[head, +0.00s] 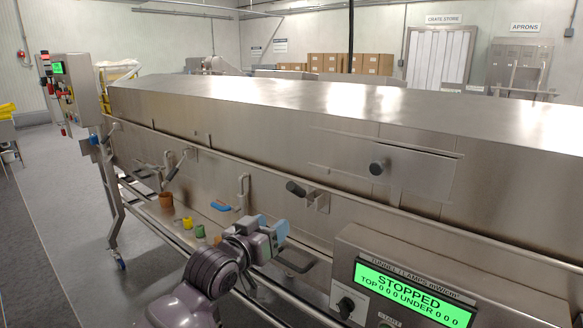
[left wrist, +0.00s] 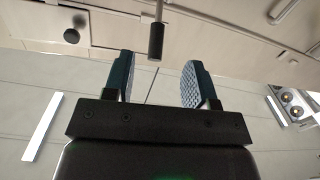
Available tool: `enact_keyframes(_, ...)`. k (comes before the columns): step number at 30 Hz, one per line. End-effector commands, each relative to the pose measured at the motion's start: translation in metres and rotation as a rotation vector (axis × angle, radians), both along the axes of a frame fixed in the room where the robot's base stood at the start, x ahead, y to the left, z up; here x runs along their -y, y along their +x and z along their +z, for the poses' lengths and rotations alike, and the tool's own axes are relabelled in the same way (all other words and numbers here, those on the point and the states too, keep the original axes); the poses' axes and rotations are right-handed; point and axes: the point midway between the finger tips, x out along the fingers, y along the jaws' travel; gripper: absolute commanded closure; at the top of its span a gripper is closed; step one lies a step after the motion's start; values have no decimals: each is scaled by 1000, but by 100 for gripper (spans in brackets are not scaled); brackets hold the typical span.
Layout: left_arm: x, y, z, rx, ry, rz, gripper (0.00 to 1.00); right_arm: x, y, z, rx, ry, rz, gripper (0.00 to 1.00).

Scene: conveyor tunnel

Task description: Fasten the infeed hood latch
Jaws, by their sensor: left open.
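A latch with a black grip (head: 296,188) on a small bracket sits on the side of the steel tunnel, just below the hood (head: 280,105) seam. My left gripper (head: 272,228) is open and empty, below and a little left of that grip. In the left wrist view a dark lever handle (left wrist: 156,40) lies just beyond the gap between my left fingertips (left wrist: 158,75), apart from both. It looks like the same latch. A second latch (head: 172,172) is farther left along the tunnel. No label shows which one is the infeed latch. My right gripper is not seen.
A round black knob (head: 377,167) sticks out of a hood panel, right of the near latch. A control box (head: 412,290) reading STOPPED stands at the front right. Small coloured items (head: 200,231) lie on the lower ledge. Open floor (head: 60,220) lies at the left.

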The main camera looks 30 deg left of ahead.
Motion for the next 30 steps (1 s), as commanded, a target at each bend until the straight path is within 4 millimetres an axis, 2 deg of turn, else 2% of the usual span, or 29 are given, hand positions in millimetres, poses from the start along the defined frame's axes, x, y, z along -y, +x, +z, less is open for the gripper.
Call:
enact_keyframes(1, -2, 2, 20, 12, -8, 1, 48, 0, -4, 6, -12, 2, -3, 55)
enact_keyframes(6, -6, 5, 40, 28, -24, 1, 48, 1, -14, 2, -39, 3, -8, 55)
enact_keyframes(11, -7, 15, 42, 30, -28, 1, 48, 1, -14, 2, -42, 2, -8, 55)
enact_keyframes(24, -10, 86, 42, 30, -26, 1, 48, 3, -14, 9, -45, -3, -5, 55)
enact_keyframes(30, -11, 106, 41, 30, -26, 1, 48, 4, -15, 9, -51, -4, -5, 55)
